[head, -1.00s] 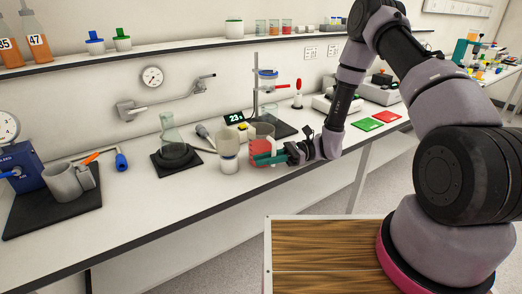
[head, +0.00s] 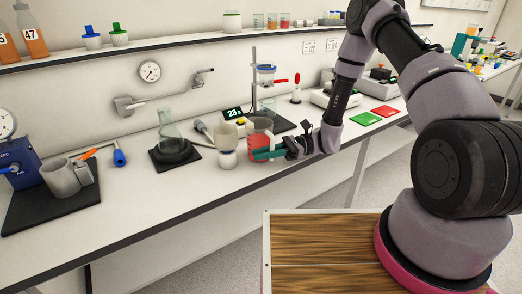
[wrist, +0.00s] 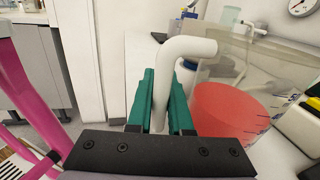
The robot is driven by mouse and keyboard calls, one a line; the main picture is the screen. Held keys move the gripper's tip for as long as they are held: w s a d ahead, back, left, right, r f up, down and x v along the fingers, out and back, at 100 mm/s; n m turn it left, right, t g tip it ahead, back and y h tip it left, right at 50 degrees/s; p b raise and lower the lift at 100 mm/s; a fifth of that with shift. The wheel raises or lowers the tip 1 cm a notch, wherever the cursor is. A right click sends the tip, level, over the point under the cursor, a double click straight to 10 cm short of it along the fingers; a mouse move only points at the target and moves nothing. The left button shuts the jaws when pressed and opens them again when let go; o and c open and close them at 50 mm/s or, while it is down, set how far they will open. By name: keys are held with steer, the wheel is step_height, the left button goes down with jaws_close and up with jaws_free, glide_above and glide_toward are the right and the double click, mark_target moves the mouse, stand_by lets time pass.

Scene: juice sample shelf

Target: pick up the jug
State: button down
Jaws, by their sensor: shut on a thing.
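The jug (head: 262,126) is clear, with red liquid in its lower part, and stands upright near the middle of the bench. My gripper (head: 266,154) reaches it from the right with its teal fingers. In the wrist view, my gripper (wrist: 161,88) is shut on the white bent handle of the jug (wrist: 282,62). The red liquid shows at the right there. The jug's base is partly hidden by the fingers, so I cannot tell if it touches the bench.
A white-based cup or container (head: 227,143) stands close on the jug's left. A flask (head: 169,128) sits on a black plate further left. A stand (head: 255,85) is behind. Green (head: 366,119) and red (head: 385,112) pads lie to the right. The bench front is clear.

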step_height(320, 180, up, 10)
steer(key=c, duration=1.4)
jaws_free()
jaws_close()
steer(key=shift+r, duration=0.1)
